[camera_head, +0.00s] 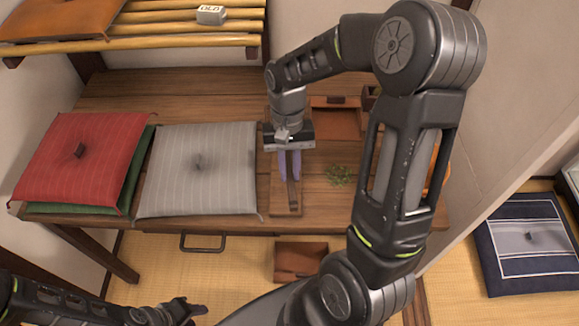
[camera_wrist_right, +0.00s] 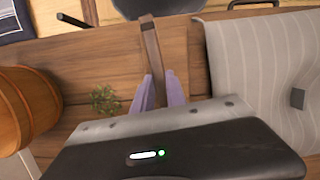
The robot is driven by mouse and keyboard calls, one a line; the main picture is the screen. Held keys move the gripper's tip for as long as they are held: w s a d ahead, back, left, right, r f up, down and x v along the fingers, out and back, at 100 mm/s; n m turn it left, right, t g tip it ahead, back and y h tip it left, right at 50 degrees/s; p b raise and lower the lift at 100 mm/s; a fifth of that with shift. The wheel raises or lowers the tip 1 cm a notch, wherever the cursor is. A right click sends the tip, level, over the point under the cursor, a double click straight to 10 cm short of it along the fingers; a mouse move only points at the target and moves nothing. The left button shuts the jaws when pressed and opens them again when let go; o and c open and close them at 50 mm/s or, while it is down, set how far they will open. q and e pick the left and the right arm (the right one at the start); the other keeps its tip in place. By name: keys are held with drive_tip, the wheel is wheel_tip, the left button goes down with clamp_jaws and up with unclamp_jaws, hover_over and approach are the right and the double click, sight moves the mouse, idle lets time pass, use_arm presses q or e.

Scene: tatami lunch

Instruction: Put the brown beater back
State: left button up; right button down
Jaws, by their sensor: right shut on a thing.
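The brown beater (camera_wrist_right: 153,50) shows in the right wrist view as a narrow flat brown piece running up from between the purple fingers. My right gripper (camera_head: 290,172) is shut on it, above the front part of the wooden table. In the head view, the beater (camera_head: 293,194) extends below the fingertips, over a flat brown piece (camera_head: 284,209) on the table. I cannot tell whether they touch. The gripper body hides the rest of the beater. My left gripper (camera_head: 187,310) is low at the left, away from the table; its jaw opening is unclear.
A grey cushion (camera_head: 197,170) lies left of my right gripper, with a red cushion (camera_head: 82,158) farther left. A green sprig (camera_head: 340,175) and a brown tray (camera_head: 335,121) are to the right. A wooden tub (camera_wrist_right: 22,110) stands nearby. A brown box (camera_head: 300,260) sits below the table's front.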

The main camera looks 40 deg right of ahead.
drive_tip(key=shift+w+b+x, duration=0.25)
drive_tip(key=shift+b+x, duration=0.25)
drive_tip(key=shift+x, duration=0.6)
drive_tip(key=shift+d, duration=0.15)
drive_tip(key=c, duration=1.3)
unclamp_jaws()
drive_tip(key=shift+f, duration=0.1)
drive_tip(key=v, duration=0.8)
drive_tip(key=shift+f, duration=0.1)
